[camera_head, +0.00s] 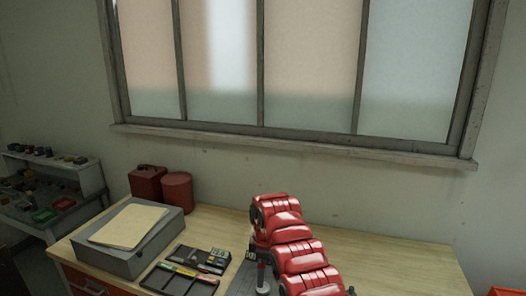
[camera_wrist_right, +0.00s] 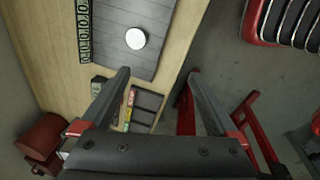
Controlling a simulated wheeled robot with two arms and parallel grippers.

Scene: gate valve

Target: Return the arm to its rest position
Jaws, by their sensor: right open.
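My red right arm (camera_head: 290,245) rises from the bottom of the head view over the workbench. Its gripper cannot be made out clearly there. In the right wrist view, my right gripper (camera_wrist_right: 158,74) is open, with its two dark fingers wide apart and nothing between them. A round white disc (camera_wrist_right: 136,38) lies beyond the fingers on a grey plate (camera_wrist_right: 112,22) on the bench. No complete gate valve can be made out. My left gripper is not in view.
On the workbench (camera_head: 225,222) are a grey box (camera_head: 128,262) with a folder on it, a dark tray (camera_head: 180,284), and red containers (camera_head: 176,190) at the back. The bench to the right of my arm looks clear. A windowed wall stands behind.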

